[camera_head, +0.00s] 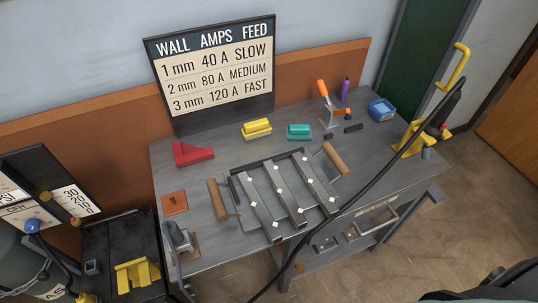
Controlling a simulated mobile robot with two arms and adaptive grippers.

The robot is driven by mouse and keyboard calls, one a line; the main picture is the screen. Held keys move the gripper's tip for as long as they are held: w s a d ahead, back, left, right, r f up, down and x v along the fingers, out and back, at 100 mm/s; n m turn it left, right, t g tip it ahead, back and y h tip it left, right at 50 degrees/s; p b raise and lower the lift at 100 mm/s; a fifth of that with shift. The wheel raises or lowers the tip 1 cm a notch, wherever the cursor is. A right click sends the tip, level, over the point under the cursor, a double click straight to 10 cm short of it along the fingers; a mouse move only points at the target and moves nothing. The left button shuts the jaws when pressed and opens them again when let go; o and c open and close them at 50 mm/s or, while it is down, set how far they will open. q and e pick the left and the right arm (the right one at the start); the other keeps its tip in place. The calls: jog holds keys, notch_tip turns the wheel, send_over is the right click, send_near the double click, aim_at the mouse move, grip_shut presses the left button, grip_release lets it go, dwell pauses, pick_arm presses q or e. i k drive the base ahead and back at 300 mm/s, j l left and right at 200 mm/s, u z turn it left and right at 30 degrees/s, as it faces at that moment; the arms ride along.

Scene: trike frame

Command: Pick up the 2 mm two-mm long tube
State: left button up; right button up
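Three long grey square metal tubes lie side by side on a dark tray (234,190) on the workbench: a left tube (256,203), a middle tube (287,195) and a right tube (317,185). Each carries small white diamond-shaped marks. No readable thickness label shows on them, so I cannot tell which is the 2 mm one. The tray has a wooden handle at its left (217,200) and another at its right (335,158). Neither of my grippers is in view, and nothing touches the tubes.
A sign (215,75) stands at the bench's back. A red angled block (192,153), yellow block (256,129), teal block (299,132) and blue box (381,109) sit behind the tray. A black cable (352,204) crosses in front of the bench's right side.

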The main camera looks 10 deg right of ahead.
aim_at(297, 217)
jog(key=k+l+z, duration=0.15)
jog(key=k+z, duration=0.2)
jog(key=k, duration=0.3)
jog(key=j+z, duration=0.3)
jog(key=z, duration=0.15)
jog(key=j+z, duration=0.35)
jog(key=z, duration=0.15)
jog(key=k+j+z, duration=0.1)
jog(key=j+z, duration=0.15)
jog(key=z, duration=0.2)
jog(key=k+j, duration=0.15)
jog(key=j, duration=0.2)
jog(key=k+j, duration=0.1)
jog(key=j, duration=0.25)
jog(key=k+j, duration=0.15)
jog(key=j, duration=0.25)
jog(key=k+j, duration=0.15)
jog(key=j, duration=0.2)
